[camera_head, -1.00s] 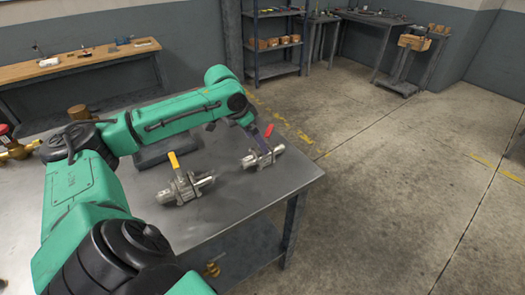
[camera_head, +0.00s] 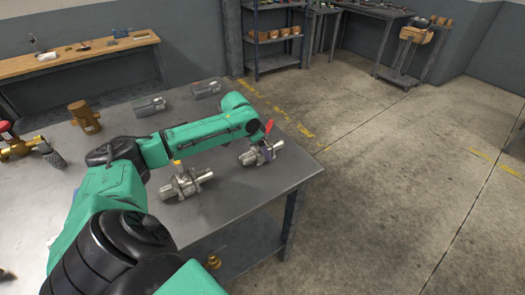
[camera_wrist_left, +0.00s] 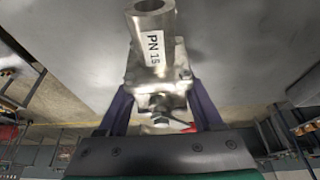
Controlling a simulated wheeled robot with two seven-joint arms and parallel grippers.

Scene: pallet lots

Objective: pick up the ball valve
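The ball valve with the red handle (camera_head: 249,158) lies at the right corner of the steel table (camera_head: 229,222). My left gripper (camera_head: 264,150) is at this valve. In the left wrist view the silver valve (camera_wrist_left: 153,62), with a "PN 15" label, sits between the two purple fingers of my left gripper (camera_wrist_left: 160,95). The fingers flank its body, but whether they press on it cannot be told. Part of the red handle (camera_wrist_left: 185,128) shows near the palm. A second ball valve (camera_head: 184,185) with a yellow handle lies to the left, partly under my forearm. My right gripper is out of view.
Two grey blocks (camera_head: 150,107) (camera_head: 206,89) stand at the table's back edge. Open floor (camera_head: 400,200) lies right of the table.

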